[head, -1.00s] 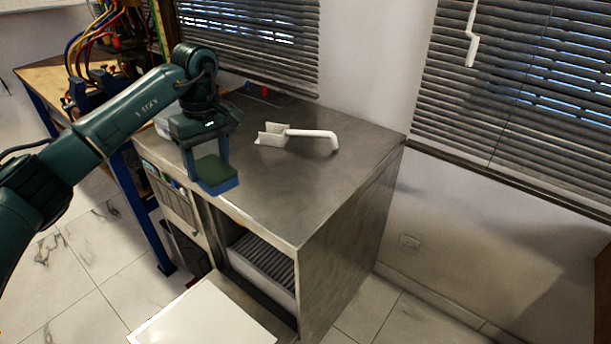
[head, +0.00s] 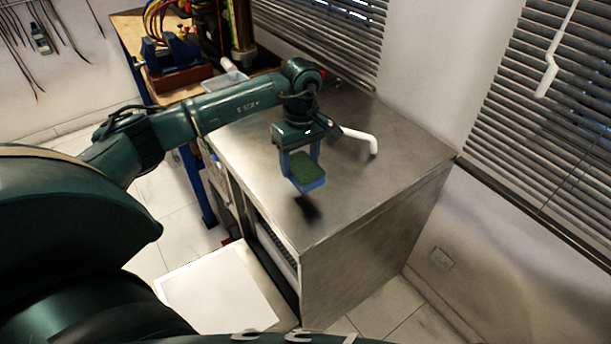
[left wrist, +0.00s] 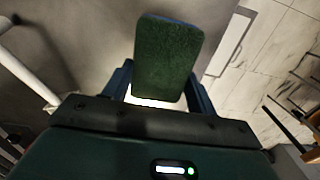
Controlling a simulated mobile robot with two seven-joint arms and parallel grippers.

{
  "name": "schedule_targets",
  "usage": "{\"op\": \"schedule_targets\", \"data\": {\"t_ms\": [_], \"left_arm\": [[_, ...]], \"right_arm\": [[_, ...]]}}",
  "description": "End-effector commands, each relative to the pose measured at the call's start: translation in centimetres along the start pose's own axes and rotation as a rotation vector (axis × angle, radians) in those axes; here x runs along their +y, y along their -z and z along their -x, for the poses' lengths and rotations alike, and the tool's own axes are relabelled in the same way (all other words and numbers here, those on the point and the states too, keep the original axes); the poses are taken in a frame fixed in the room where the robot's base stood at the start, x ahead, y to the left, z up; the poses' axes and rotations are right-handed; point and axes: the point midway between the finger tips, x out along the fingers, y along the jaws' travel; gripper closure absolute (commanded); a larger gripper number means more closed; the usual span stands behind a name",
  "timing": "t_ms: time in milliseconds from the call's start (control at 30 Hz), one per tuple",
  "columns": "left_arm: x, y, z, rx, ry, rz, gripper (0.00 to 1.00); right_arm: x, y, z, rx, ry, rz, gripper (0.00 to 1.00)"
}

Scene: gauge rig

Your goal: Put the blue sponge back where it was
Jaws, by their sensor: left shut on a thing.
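The blue sponge (head: 310,184) has a green top face. My left gripper (head: 301,168) is shut on it and holds it in the air above the grey metal cabinet top (head: 390,185). A dark shadow lies on the cabinet top just below the sponge, apart from it. In the left wrist view the sponge's green face (left wrist: 168,60) sticks out between the fingers of my left gripper (left wrist: 160,92). My right gripper is not in view.
A white bent handle (head: 362,139) lies on the cabinet top behind my left gripper, which hides its other end. A white panel (head: 222,300) stands out low at the cabinet's front. A workbench (head: 128,35) with a blue vise is behind. The cabinet top's right side is clear.

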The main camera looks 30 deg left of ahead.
Motion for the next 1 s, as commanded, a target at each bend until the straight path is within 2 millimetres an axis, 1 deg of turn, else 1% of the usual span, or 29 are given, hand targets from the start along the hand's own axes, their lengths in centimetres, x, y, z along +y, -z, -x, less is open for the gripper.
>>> {"op": "schedule_targets", "data": {"t_ms": [33,267,433,500,700,800,833,1000], "left_arm": [[0.0,-0.1,-0.7,-0.002,0.002,-0.001,0.68],[0.1,-0.1,-2.6,-0.002,0.002,-0.002,0.68],[0.2,-0.1,-4.9,-0.003,0.001,-0.003,0.68],[0.2,0.0,-5.3,-0.001,0.0,-0.002,0.68],[0.2,0.0,-5.3,0.0,-0.001,-0.003,0.68],[0.2,0.0,-5.7,0.0,-0.001,-0.003,0.68],[0.3,0.0,-5.7,0.0,-0.001,-0.003,0.42],[0.2,0.0,-5.5,0.0,-0.001,-0.003,0.28]], "right_arm": [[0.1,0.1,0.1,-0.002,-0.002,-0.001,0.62],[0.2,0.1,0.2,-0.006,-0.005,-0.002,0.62],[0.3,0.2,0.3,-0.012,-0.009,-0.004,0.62],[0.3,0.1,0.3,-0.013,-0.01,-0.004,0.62],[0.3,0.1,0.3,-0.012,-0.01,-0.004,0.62],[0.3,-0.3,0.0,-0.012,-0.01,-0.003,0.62],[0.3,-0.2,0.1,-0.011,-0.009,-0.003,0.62],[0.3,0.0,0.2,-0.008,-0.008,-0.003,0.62]]}}
